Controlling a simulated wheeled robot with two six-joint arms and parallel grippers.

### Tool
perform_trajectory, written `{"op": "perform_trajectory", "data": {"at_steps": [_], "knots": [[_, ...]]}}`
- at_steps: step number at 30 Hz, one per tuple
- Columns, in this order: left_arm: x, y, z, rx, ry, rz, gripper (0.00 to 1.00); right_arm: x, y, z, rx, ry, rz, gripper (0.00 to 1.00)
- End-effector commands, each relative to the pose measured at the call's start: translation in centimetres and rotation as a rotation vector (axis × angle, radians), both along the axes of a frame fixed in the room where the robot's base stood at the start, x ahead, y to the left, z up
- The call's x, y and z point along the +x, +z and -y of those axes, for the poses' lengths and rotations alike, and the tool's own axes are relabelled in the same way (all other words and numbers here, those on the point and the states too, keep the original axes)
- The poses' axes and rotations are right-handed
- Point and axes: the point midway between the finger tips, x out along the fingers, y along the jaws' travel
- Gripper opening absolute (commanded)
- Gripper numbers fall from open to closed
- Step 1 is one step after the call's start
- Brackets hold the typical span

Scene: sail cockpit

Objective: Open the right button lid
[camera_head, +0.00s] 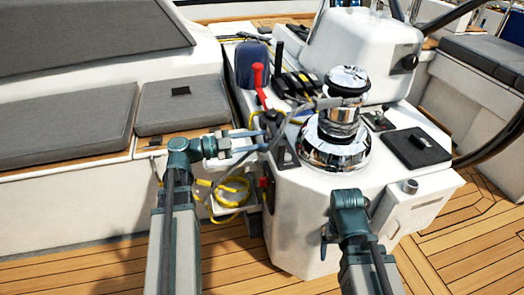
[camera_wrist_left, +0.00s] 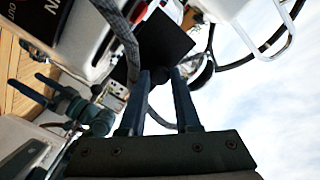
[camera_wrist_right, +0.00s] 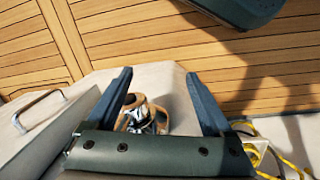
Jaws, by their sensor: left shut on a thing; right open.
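A black square lid (camera_head: 415,148) lies flat on the right of the white console, with a small dark raised part on top. A dark upright flap (camera_head: 285,150) stands left of the chrome winch (camera_head: 336,145). My left gripper (camera_head: 262,140) is at this flap, its fingers close together. In the left wrist view, the fingers (camera_wrist_left: 162,78) are around a dark rounded part below a black panel (camera_wrist_left: 165,42). My right gripper (camera_wrist_right: 158,78) is open and empty, low by the console; its fingers are not clear in the head view. Its wrist view shows a chrome fitting (camera_wrist_right: 147,118) behind the jaws.
A red lever (camera_head: 258,80) and black levers stand behind the flap. A rope crosses by the winch. A yellow rope (camera_head: 232,192) hangs at the console's left side. Grey cushions (camera_head: 65,125) lie left; a steering wheel (camera_head: 495,140) is right. The wooden deck (camera_head: 445,255) is open.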

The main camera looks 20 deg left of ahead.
Motion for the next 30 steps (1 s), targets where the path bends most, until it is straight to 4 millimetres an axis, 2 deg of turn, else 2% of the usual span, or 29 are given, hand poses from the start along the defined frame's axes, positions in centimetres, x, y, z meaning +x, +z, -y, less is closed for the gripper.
{"op": "perform_trajectory", "data": {"at_steps": [1, 9, 28, 29, 30], "knots": [[-0.2, -1.1, -0.1, -0.015, -0.002, 0.011, 0.00, 0.0, -1.6, 0.0, -0.001, 0.001, 0.000, 0.85], [-0.5, -1.2, -0.5, -0.098, -0.002, 0.068, 0.00, 0.0, -3.8, 0.1, -0.004, 0.003, 0.002, 0.85], [-0.6, -1.0, -0.6, -0.127, -0.003, 0.087, 0.00, 0.1, -4.4, 0.1, -0.005, 0.003, 0.003, 0.85], [-0.6, -1.0, -0.6, -0.127, -0.003, 0.087, 0.37, 0.1, -4.4, 0.1, -0.005, 0.003, 0.003, 0.85], [-0.6, -1.0, -0.6, -0.127, -0.003, 0.087, 0.44, 0.1, -4.4, 0.1, -0.005, 0.003, 0.003, 0.85]]}}
